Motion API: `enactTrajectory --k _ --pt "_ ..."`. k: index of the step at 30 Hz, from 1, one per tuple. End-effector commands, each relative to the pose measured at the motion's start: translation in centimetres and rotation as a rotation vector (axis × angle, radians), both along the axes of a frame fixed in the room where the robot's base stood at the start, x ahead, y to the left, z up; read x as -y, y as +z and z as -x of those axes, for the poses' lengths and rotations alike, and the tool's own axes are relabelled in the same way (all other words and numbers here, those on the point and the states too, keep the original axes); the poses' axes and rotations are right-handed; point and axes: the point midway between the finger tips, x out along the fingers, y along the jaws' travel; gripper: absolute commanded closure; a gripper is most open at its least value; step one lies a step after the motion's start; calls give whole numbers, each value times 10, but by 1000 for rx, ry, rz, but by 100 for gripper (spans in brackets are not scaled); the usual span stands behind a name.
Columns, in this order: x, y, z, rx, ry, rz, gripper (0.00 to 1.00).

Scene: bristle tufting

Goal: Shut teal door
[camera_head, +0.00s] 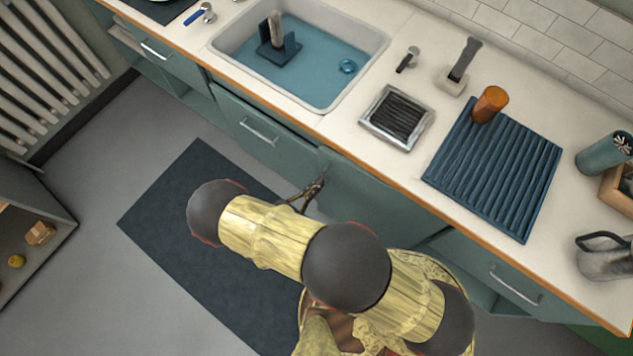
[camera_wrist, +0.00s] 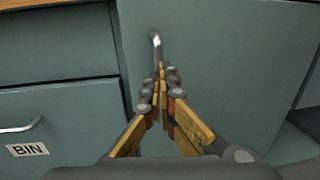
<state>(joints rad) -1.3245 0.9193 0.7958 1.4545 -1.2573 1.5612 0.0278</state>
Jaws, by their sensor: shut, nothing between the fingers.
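The teal door (camera_head: 375,205) is a flat cabinet front under the counter, partly hidden by my arm in the head view. In the wrist view the door (camera_wrist: 230,55) fills the middle and right. Its metal handle (camera_wrist: 155,42) stands near its left edge. My gripper (camera_wrist: 162,78) is shut and empty, its fingertips at the lower end of the handle; I cannot tell whether they touch it. In the head view my gripper (camera_head: 314,188) is small and close to the door's left side. A dark seam runs along the door's left edge; how far it stands open is unclear.
A teal drawer front with a bar handle (camera_head: 260,132) is left of the door. A front labelled BIN (camera_wrist: 28,149) shows at the lower left. An open compartment (camera_wrist: 300,125) lies right of the door. A dark mat (camera_head: 170,210) covers the floor.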

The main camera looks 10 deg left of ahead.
Motion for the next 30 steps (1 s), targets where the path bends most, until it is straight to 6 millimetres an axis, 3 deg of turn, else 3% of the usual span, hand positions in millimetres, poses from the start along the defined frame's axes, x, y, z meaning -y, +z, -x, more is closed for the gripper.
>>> enactTrajectory --k 12,30 --pt "10 0 -37 1 -97 1 100" --pt "10 1 -36 3 -101 5 100"
